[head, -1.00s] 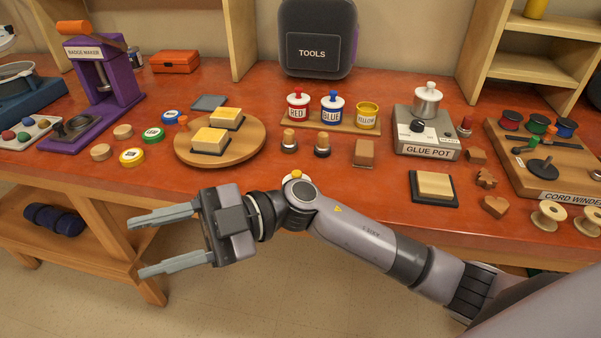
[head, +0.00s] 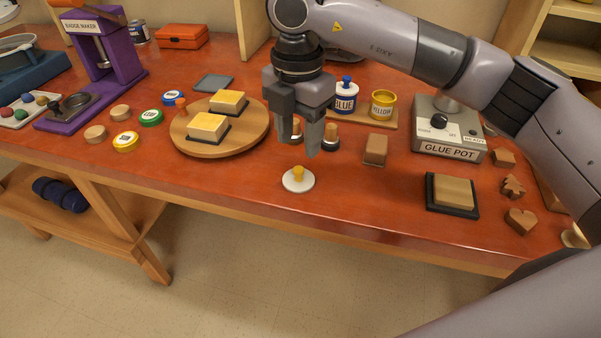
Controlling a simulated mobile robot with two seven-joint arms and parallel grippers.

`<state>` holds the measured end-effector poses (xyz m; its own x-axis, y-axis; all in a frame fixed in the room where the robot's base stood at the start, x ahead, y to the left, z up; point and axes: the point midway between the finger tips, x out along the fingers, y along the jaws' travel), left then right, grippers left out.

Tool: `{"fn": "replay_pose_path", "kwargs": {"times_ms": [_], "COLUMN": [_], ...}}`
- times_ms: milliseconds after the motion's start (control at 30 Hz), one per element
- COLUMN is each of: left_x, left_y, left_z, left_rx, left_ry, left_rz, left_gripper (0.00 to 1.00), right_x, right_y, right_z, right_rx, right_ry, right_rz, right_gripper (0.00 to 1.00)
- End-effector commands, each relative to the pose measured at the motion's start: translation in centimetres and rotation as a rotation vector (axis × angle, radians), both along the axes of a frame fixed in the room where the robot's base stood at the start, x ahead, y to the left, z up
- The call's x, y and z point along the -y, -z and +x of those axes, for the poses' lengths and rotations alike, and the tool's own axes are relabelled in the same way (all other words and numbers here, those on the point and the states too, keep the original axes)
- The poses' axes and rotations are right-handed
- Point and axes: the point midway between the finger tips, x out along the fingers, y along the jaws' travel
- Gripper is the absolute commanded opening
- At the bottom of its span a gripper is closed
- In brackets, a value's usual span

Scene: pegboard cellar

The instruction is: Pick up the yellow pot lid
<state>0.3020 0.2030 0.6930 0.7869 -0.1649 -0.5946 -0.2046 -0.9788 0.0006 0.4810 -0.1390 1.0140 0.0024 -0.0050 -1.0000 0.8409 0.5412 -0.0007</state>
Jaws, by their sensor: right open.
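The yellow pot lid (head: 298,182) is a white disc with a yellow knob, lying knob up on the red table near its front edge. My right gripper (head: 298,148) points down over the table, its fingers apart, empty. Its fingertips appear just behind and above the lid, not touching it. The lidless yellow pot (head: 383,106) stands on a wooden stand to the right, beside the blue pot (head: 346,98). My right gripper and arm hide the red pot. My left gripper is out of view.
A round wooden board (head: 180,142) with stamp pads lies left of the gripper. Two stamps stand right behind the fingers. A brown block (head: 375,150), the glue pot (head: 450,142) and a black-based pad (head: 452,210) are to the right. The table around the lid is clear.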

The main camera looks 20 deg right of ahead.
Motion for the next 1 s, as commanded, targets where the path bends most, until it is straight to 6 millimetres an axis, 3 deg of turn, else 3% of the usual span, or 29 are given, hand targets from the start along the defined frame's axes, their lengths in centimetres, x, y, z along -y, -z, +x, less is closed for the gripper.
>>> {"fn": "replay_pose_path", "kwargs": {"times_ms": [433, 733, 767, 900, 1000], "left_x": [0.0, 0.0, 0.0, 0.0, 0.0], "left_y": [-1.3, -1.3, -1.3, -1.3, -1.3], "left_z": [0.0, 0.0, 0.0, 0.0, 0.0], "left_rx": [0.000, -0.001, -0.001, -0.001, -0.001], "left_ry": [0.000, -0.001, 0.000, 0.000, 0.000], "left_rz": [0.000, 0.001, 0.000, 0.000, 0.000], "left_gripper": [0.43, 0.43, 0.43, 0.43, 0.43], "right_x": [-0.1, -0.1, -0.1, -0.1, -0.1], "right_y": [5.9, 6.6, 6.6, 6.5, 6.5], "right_z": [-0.4, -0.4, -0.4, -0.4, -0.4], "right_rx": [-0.005, -0.003, -0.003, -0.003, -0.003], "right_ry": [-0.004, -0.005, -0.005, -0.005, -0.005], "right_rz": [0.004, 0.004, 0.004, 0.004, 0.004], "right_gripper": [0.48, 0.48, 0.42, 0.00, 0.00]}}
